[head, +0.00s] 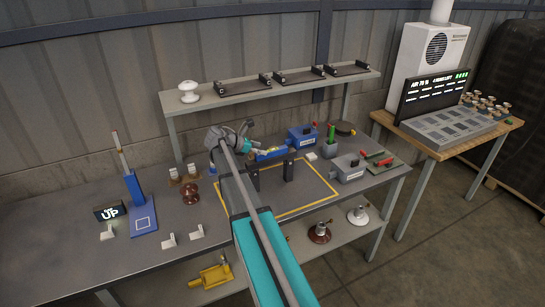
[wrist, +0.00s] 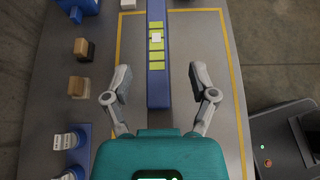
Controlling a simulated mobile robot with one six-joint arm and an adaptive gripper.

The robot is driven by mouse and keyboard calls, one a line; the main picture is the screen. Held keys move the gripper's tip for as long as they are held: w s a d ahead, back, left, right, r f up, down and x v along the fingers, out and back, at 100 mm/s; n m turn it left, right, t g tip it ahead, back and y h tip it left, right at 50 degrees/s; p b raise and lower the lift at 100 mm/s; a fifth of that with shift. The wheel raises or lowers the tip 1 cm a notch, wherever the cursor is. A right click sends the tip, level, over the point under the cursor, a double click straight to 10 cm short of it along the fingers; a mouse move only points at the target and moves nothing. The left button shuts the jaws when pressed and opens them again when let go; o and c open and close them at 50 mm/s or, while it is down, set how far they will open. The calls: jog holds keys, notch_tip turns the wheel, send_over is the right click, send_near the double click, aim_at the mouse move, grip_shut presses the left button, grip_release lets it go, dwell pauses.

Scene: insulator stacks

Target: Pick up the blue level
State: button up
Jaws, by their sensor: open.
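The blue level (wrist: 158,92) is a long blue bar with several yellow-green windows and a white patch. In the wrist view it runs up the middle of the picture, between the fingers of my gripper (wrist: 160,78). The fingers are open, one on each side, with a gap between each finger and the bar. In the head view my gripper (head: 254,144) is over the back of the bench, close to the blue level (head: 271,154), which my arm and gripper partly cover. The height of the fingers over the level is hard to tell.
A yellow outline (head: 318,203) marks the bench (head: 85,255) top. Two dark uprights, a blue vise-like block (head: 302,136) and a grey one (head: 347,168) stand nearby. A raised shelf (head: 225,99) runs behind. A brown insulator (head: 190,194) stands left of my gripper.

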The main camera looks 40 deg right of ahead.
aim_at(269, 151)
jog(key=shift+d, duration=0.1)
dwell(0.3)
jog(key=shift+f+b+x, duration=0.3)
jog(key=shift+b+x, duration=0.9)
jog(key=shift+x, duration=0.65)
jog(key=shift+d+f, duration=0.3)
jog(key=shift+d, duration=0.25)
grip_shut()
